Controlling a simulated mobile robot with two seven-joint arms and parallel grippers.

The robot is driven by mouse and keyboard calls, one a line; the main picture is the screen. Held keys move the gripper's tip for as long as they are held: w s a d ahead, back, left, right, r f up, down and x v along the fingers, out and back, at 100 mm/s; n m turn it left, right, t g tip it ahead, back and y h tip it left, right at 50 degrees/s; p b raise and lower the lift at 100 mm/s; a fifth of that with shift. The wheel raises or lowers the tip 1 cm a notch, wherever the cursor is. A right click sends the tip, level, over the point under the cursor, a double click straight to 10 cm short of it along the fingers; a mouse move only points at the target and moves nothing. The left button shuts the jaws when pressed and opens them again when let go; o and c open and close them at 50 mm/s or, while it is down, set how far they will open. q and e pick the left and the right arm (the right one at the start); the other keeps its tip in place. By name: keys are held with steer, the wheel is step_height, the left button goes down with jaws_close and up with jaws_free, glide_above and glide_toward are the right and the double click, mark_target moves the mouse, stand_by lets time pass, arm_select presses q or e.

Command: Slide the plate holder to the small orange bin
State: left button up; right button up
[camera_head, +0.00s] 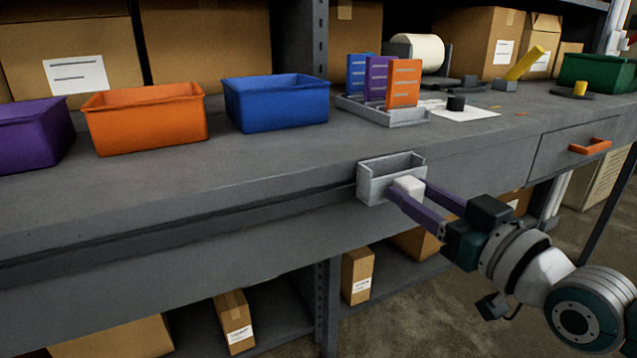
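The plate holder appears to be the grey open-topped box (374,185) on the front edge of the bench, with a white knob (408,186) on its front. It looks empty. My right gripper (411,188) comes in from the lower right, its two purple fingers on either side of the knob with no clear gap, so it looks shut on it. The small orange bin (150,125) stands on the bench to the left, well apart from the holder, between a purple bin and a blue bin. My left gripper is not in view.
A purple bin (30,138) and a blue bin (277,108) flank the orange one. A rack (398,117) holds blue, purple and orange plates behind the holder. A drawer with an orange handle (590,146) is at right. The bench front left of the holder is clear.

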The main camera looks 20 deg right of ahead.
jaws_close()
stand_by(1.0)
